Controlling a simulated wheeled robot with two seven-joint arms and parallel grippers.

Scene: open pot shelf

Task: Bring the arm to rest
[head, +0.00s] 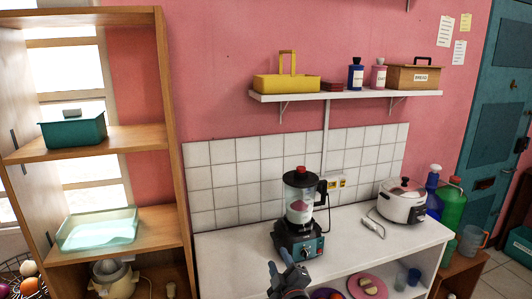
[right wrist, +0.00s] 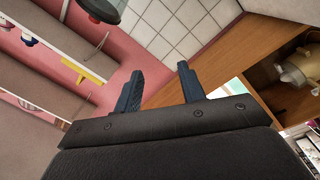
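My right gripper (head: 279,262) rises from the bottom edge of the head view, in front of the white counter and below the blender's base. In the right wrist view its two blue-grey fingers (right wrist: 160,70) stand apart with nothing between them. The gripper is open and empty. My left arm and left gripper are in neither view.
A blender (head: 300,215) and a rice cooker (head: 402,201) stand on the white counter (head: 355,225). A tall wooden shelf unit (head: 140,140) at left holds a teal box (head: 72,131) and a glassy tray (head: 97,230). A wall shelf (head: 345,95) hangs above.

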